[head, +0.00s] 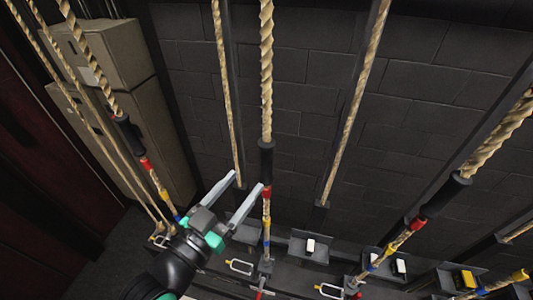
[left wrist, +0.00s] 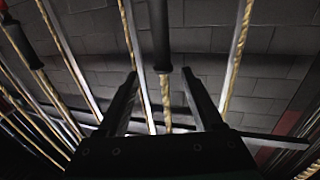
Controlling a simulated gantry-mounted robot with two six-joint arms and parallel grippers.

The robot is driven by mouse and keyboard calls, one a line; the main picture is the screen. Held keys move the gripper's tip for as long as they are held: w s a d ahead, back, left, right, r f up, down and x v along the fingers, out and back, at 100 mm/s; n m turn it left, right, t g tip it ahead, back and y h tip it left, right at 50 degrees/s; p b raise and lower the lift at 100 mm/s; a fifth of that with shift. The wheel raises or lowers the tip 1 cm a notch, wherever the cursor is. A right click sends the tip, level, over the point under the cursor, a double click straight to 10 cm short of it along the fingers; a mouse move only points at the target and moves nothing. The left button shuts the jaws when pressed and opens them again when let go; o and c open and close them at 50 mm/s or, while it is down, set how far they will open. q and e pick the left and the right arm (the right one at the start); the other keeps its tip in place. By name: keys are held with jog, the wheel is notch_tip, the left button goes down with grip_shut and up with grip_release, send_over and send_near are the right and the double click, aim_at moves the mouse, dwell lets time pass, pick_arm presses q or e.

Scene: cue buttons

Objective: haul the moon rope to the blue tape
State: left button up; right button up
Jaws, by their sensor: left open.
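Several thick tan ropes hang in front of the wall. The middle rope (head: 266,70) has a black sleeve (head: 266,160), with red tape (head: 267,192), yellow tape and blue tape (head: 266,243) below it. Similar ropes with sleeves and tape hang at left (head: 100,70) and right (head: 497,135). No moon mark is legible on any rope. My left gripper (head: 248,180) is open just left of the middle rope, its right fingertip close to the red tape. In the left wrist view, a black-sleeved rope (left wrist: 166,100) shows between the open fingers (left wrist: 159,76); contact is unclear. My right gripper is out of view.
Thinner ropes (head: 355,100) run behind. Beige cabinets (head: 125,120) stand at left. A dark block wall (head: 310,65) closes the back.

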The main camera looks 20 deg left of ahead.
aim_at(263, 161)
pick_arm(q)
jog(key=x, duration=0.3)
jog(key=f+x, duration=0.1)
jog(key=x, duration=0.6)
jog(key=shift+w+a+f, duration=0.1)
jog(key=shift+w+f, duration=0.25)
jog(key=shift+w, duration=0.35)
grip_shut()
dwell(0.7)
